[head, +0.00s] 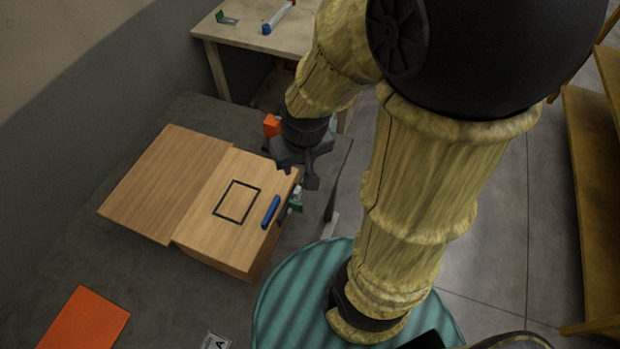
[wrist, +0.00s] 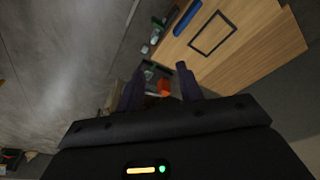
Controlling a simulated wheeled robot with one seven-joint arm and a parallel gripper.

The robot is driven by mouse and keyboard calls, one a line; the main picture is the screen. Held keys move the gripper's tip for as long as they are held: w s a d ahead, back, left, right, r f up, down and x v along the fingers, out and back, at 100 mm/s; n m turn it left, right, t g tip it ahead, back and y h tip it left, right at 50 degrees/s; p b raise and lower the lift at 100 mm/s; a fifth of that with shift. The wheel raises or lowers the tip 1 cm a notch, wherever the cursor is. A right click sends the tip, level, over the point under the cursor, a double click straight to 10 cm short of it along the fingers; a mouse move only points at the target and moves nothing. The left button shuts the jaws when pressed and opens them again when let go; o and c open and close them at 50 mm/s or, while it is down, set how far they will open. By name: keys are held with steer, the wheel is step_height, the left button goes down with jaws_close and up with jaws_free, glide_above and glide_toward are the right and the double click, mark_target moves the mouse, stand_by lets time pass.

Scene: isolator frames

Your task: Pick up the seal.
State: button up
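No object is clearly recognisable as the seal. A thin black rectangular outline (head: 237,201) is on top of the wooden box, and I cannot tell whether it is a loose ring or a marking. It also shows in the wrist view (wrist: 213,34). My gripper (head: 300,168) is over the box's far right corner, to the upper right of the outline. In the wrist view my gripper (wrist: 161,82) has its two dark fingers apart, with nothing visibly held. Beyond them shows an orange block (wrist: 164,88), which also shows beside my wrist in the head view (head: 271,126).
A blue bar (head: 271,211) lies near the wooden box's (head: 205,255) right edge. Small green and white parts (head: 295,201) are beside it. An orange sheet (head: 84,318) lies at lower left. A light table (head: 262,35) stands at the back. The grey surface left of the box is clear.

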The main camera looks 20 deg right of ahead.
steer(key=shift+o, duration=0.2)
steer(key=o, duration=0.3)
steer(key=shift+w, duration=0.1)
steer(key=shift+o, duration=0.7)
steer(key=w+d+f+n+t+h+b, duration=0.1)
steer(key=w+d+f+n+t+b, duration=0.1)
steer(key=w+d+f+b, duration=0.3)
steer(key=w+d+f+t, duration=0.1)
steer(key=w+d+f, duration=0.2)
steer(key=w+d, duration=0.2)
steer(key=shift+w+d+f+b, duration=0.3)
steer(key=shift+w, duration=0.7)
steer(key=w+d+f+n+t+y+b, duration=0.2)
steer(key=d+f+n+y+b, duration=0.15)
steer(key=d+f, duration=0.4)
steer(key=w+d+f+n+t+y+b, duration=0.25)
steer(key=d+f+b, duration=0.2)
steer(key=f, duration=0.55)
steer(key=s+f+n+t+y+b, duration=0.1)
steer(key=s+f+y+b, duration=0.3)
steer(key=s+f+y, duration=0.2)
steer(key=s+f, duration=0.2)
steer(key=s, duration=0.2)
steer(key=shift+s, duration=0.35)
steer(key=shift+f, duration=0.1)
